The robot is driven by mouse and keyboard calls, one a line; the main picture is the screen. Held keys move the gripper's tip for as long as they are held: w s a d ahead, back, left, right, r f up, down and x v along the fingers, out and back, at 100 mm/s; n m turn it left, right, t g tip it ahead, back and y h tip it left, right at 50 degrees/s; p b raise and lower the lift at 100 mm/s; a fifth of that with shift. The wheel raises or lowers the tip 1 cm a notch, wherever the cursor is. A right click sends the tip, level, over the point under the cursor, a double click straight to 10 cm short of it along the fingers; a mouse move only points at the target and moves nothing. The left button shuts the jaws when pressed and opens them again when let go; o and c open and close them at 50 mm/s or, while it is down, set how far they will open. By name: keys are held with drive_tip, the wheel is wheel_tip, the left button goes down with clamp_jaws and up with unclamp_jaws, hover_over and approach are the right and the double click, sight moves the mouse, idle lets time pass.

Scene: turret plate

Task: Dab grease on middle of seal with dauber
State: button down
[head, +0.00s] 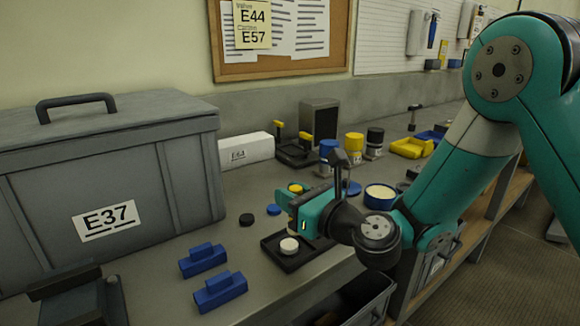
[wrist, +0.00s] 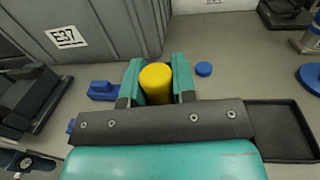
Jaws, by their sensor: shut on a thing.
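My gripper (head: 298,212) is over the bench and shut on a yellow-topped cylinder, which I take to be the dauber (head: 296,188). In the wrist view the yellow cylinder (wrist: 155,84) stands between the two teal fingers; its lower end is hidden. A cream round piece (head: 289,245) shows just below the gripper, over the black tray (head: 268,245); I cannot tell whether it is the dauber's tip or a separate thing. A blue-rimmed round pot with cream contents (head: 380,192), perhaps the grease, stands right of the gripper. I cannot identify the seal for sure.
A large grey case marked E37 (head: 150,180) fills the left. Two blue blocks (head: 203,260), a blue disc (head: 273,209) and a black disc (head: 246,218) lie near the tray. Blue, yellow (head: 354,144) and black containers stand behind. An open drawer (head: 365,300) is below the bench edge.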

drive_tip(key=shift+r+p, duration=1.5)
drive_tip(key=shift+r, duration=0.3)
drive_tip(key=shift+a+r+p, duration=0.1)
drive_tip(key=shift+a+p, duration=0.1)
drive_tip(key=shift+p, duration=0.1)
